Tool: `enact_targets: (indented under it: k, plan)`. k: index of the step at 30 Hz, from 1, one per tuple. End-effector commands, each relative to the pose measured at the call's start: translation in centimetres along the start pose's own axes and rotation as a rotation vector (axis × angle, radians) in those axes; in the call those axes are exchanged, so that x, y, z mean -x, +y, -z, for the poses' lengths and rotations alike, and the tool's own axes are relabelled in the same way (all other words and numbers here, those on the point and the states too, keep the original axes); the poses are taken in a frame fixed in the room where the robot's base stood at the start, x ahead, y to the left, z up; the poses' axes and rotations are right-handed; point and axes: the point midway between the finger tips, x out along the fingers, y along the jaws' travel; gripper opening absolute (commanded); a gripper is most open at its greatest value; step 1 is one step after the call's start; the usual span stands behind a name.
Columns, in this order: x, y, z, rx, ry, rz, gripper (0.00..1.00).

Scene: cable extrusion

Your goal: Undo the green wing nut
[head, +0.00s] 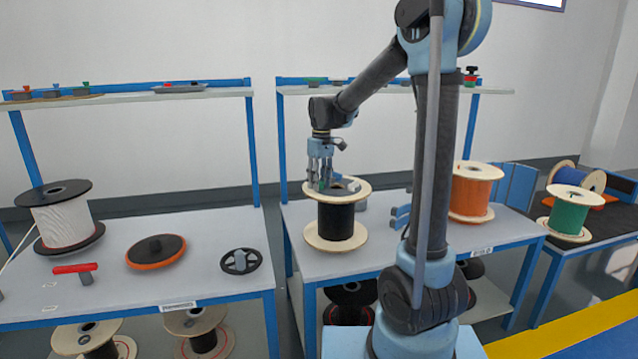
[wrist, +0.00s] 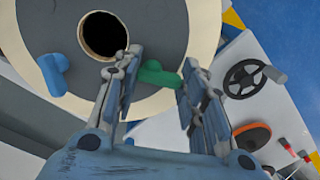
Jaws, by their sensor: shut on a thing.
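The green wing nut (wrist: 157,76) lies across the space between my fingers in the wrist view, at the grey inner disc (wrist: 160,27) of a spool top. My gripper (wrist: 162,62) is shut on it, one finger at each end. In the head view my gripper (head: 321,183) points down onto the left part of the top flange of the black spool (head: 336,222), which stands upright on the right bench. The nut is mostly hidden by the fingers there. A blue wing nut (wrist: 52,76) sits on the same spool top, left of the dark centre hole (wrist: 103,36).
An orange spool (head: 472,193) stands right of my arm, and a green spool (head: 568,212) on the far right table. The left bench holds a white spool (head: 62,217), an orange-rimmed disc (head: 156,251), a black handwheel (head: 240,261) and a red-handled tool (head: 75,269).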

Motion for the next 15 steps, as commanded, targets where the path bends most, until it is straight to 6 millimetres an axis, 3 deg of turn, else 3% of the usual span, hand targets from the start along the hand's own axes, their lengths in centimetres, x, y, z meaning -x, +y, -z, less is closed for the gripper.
enact_targets:
  k: [15]
  plan:
    - [0.0,0.27,-0.28,0.481,-0.023,-0.001,0.14]
